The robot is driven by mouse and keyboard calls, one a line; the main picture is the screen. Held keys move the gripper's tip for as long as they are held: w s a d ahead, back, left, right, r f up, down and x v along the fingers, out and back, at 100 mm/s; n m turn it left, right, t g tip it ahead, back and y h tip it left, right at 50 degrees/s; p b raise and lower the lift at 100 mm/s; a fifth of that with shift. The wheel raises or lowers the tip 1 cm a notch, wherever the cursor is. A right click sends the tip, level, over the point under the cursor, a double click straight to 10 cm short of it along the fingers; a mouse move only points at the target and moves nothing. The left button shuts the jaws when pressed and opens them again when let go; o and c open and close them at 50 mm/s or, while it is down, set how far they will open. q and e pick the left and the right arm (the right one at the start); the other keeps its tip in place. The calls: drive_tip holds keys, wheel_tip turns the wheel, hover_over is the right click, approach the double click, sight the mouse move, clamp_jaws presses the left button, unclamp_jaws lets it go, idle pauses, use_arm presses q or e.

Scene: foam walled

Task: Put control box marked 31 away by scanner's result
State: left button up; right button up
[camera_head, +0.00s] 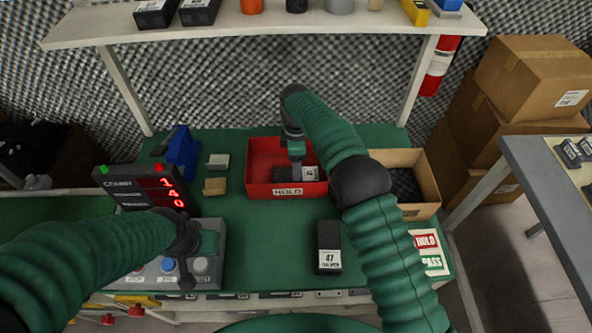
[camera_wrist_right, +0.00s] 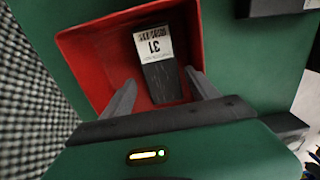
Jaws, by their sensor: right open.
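The control box marked 31 (camera_wrist_right: 162,75) is dark with a white label. It lies in the red HOLD tray (camera_wrist_right: 92,55), between the fingertips in the right wrist view. In the head view, the red tray (camera_head: 262,165) is mid-bench, with the box's label (camera_head: 310,174) showing. My right gripper (camera_head: 297,160) reaches down over the tray; its fingers (camera_wrist_right: 157,90) are apart on either side of the box. My left gripper (camera_head: 187,272) is over the button panel (camera_head: 208,280); its finger opening is unclear. I cannot identify a scanner or its result.
Another dark box marked 47 (camera_head: 329,245) stands on the green bench. A cardboard tray (camera_head: 428,180) is right of the red tray. A display (camera_head: 150,187) with red digits stands left, near a blue object (camera_head: 183,152). HOLD and PASS cards (camera_head: 428,252) lie right. A shelf (camera_head: 260,28) hangs above.

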wheel_tip(320, 180, up, 5)
use_arm(q)
drive_tip(key=shift+r+p, duration=0.4)
drive_tip(key=shift+r, duration=0.15)
use_arm(e)
drive_tip(key=s+d+r+m+t, duration=0.1)
drive_tip(key=s+d+r+m, duration=0.2)
drive_tip(key=s+d+m, duration=0.6)
drive_tip(key=s+d+f+m, duration=0.1)
drive_tip(key=s+d+m, duration=0.3)
drive_tip(key=s, duration=0.5)
drive_tip(key=s+d+f+m+t, duration=0.1)
drive_tip(key=s+d+m, duration=0.3)
drive_tip(key=s, duration=0.6)
drive_tip(key=shift+s+m+t, duration=0.2)
drive_tip(key=shift+m+t, duration=0.1)
drive_tip(key=shift+m, duration=0.2)
drive_tip(key=shift+f, duration=0.1)
